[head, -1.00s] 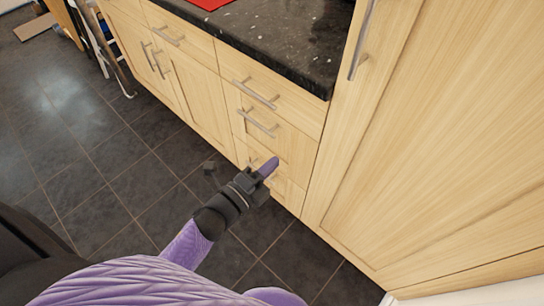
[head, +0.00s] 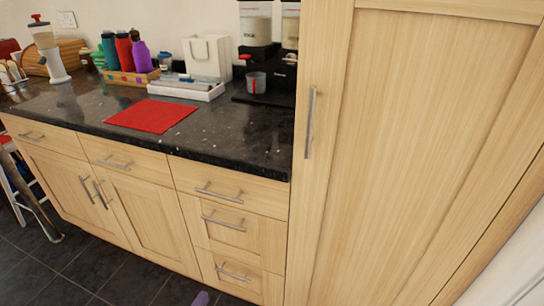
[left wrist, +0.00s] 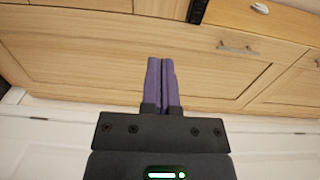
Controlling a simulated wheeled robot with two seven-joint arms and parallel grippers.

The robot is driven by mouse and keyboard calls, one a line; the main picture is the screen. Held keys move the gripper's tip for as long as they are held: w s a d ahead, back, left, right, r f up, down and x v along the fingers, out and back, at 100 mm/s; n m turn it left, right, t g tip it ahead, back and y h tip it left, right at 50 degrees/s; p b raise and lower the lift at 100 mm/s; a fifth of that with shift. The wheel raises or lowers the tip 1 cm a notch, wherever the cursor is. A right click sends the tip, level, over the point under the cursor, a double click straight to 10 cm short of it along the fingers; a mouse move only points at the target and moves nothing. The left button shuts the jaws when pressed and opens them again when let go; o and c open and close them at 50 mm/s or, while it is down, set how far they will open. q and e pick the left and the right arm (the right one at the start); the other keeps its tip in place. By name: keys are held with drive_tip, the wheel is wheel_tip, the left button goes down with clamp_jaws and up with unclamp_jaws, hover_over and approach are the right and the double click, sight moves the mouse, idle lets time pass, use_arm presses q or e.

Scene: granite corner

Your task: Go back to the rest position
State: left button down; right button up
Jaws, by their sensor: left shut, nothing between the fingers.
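My left gripper (left wrist: 162,62) shows in the left wrist view with its two purple fingers side by side, shut and empty. In the head view only a purple tip of it (head: 201,298) shows at the bottom edge, in front of the lowest drawer. The rest of the left arm is out of the head view. My right gripper is in neither view.
A wooden drawer unit (head: 235,235) and a tall wooden cabinet (head: 420,130) stand close ahead. Dark floor (head: 60,270) is clear at lower left.

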use_arm(q)
drive_tip(key=s+a+f+n+g+y, duration=0.2)
drive_tip(key=s+f+n+g, duration=0.25)
drive_tip(key=f, duration=0.45)
drive_tip(key=s+a+f+n+g+y, duration=0.25)
drive_tip(key=s+f+n, duration=0.35)
drive_tip(key=f, duration=0.3)
drive_tip(key=s+a+f+n+g, duration=0.1)
drive_tip(key=s+f+n+g, duration=0.1)
drive_tip(key=s, duration=0.7)
drive_tip(key=s+a+f+n+g+y, duration=0.1)
drive_tip(key=s+f+n+g, duration=0.2)
drive_tip(key=s, duration=0.6)
drive_tip(key=s+a+f+n+g+y+p, duration=0.1)
drive_tip(key=s+f+n+g, duration=0.2)
drive_tip(key=s, duration=0.6)
drive_tip(key=f+g, duration=0.1)
drive_tip(key=g, duration=0.1)
drive_tip(key=shift+f+g, duration=0.15)
drive_tip(key=shift+g, duration=0.15)
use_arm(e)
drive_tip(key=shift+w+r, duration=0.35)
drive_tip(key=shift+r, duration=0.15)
use_arm(q)
drive_tip(key=shift+s+n+y, duration=0.1)
drive_tip(key=shift+n+y, duration=0.15)
